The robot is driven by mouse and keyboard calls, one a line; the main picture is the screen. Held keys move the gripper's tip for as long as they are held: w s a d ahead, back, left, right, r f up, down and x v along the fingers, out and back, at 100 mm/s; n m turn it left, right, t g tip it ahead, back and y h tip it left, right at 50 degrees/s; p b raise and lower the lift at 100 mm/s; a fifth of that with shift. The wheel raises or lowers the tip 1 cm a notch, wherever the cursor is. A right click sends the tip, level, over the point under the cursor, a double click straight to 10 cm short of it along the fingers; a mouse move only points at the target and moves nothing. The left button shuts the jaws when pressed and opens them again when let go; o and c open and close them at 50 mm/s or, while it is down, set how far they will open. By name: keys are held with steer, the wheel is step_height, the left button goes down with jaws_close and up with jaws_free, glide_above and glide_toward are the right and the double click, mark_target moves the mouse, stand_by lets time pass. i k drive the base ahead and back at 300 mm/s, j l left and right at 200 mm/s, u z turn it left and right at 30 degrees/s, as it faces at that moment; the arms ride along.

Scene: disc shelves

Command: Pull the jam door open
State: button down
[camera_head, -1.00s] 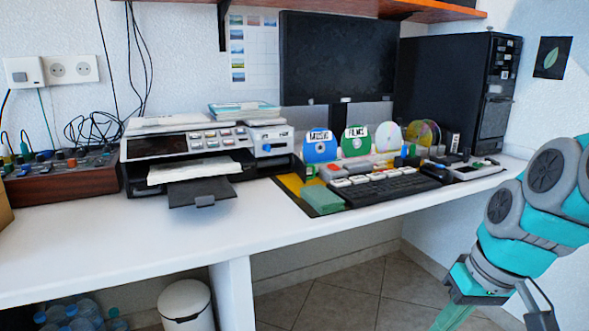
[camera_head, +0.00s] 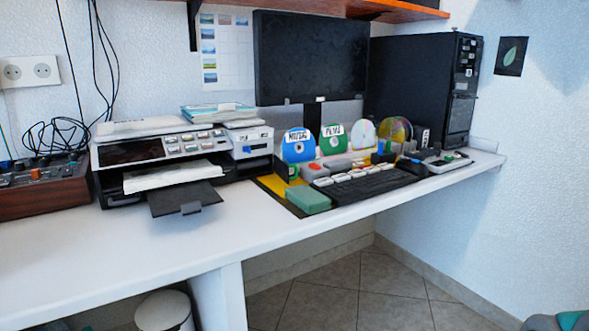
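A grey and black printer (camera_head: 118,151) stands on the white desk at left centre. A dark flap (camera_head: 172,197) with a small grey tab juts forward from its front, over the desk. White paper (camera_head: 175,177) lies in the opening above the flap. A blue spot marks the printer's right front panel. No part is labelled as a jam door, and I cannot tell if this flap is it. Only a small part of my arm shows in the bottom right corner. My gripper is out of view.
Right of the printer are a green block (camera_head: 308,199), a black keyboard (camera_head: 372,188), several upright discs, a monitor (camera_head: 312,58) and a black computer tower (camera_head: 410,85). A wooden-sided mixer (camera_head: 42,196) is at left. The desk front (camera_head: 110,255) is clear. A white bin (camera_head: 163,311) stands below.

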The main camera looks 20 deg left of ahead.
mark_target(281, 168)
steer(key=k+j, duration=0.1)
steer(key=j, duration=0.75)
steer(key=k+j, duration=0.15)
steer(key=j, duration=0.25)
steer(key=j+z, duration=0.05)
